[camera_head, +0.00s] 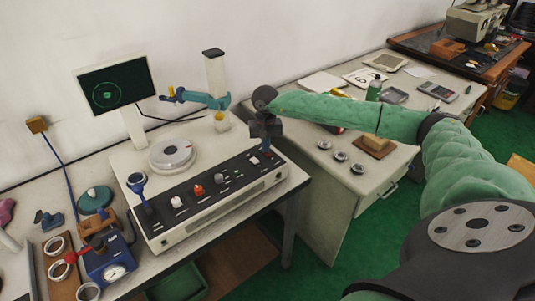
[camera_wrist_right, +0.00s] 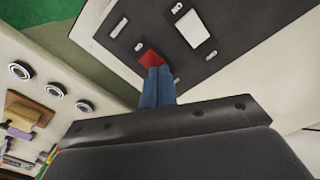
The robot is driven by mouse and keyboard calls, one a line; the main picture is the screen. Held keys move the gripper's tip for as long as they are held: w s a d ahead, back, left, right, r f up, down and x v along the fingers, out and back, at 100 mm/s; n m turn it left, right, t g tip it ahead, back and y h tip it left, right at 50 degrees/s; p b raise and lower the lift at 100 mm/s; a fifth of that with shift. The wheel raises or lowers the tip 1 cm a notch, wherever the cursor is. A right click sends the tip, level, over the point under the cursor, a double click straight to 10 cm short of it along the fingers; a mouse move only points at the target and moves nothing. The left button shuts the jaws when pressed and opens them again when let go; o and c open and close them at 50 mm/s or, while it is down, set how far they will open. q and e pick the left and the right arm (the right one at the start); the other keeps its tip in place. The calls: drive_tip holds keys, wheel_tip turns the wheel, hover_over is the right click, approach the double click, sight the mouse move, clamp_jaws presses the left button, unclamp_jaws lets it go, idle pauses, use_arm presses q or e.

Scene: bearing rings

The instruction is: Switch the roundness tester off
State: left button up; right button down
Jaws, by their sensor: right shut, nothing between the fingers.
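The roundness tester (camera_head: 215,212) stands on the left bench, a pale box with a dark sloping front panel. Its monitor (camera_head: 115,87) is lit and shows a green round trace. My right gripper (camera_head: 266,149) is shut and empty, pointing down at the right end of the panel. In the right wrist view its blue fingertips (camera_wrist_right: 158,72) are at a red switch (camera_wrist_right: 150,58), partly covering it; whether they touch it I cannot tell. A white rectangle (camera_wrist_right: 195,28) and an "ON" marking lie beside it. My left gripper is not in view.
A round turntable (camera_head: 172,154) and a blue probe arm (camera_head: 205,100) are on the tester. Knobs and a blue lever (camera_head: 140,187) rise from the panel. A blue dial gauge (camera_head: 110,265) and rings are at lower left. Several rings (camera_head: 341,156) lie on the right desk.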

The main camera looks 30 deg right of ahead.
drive_tip(key=shift+r+p, duration=0.45)
drive_tip(key=shift+r, duration=2.95)
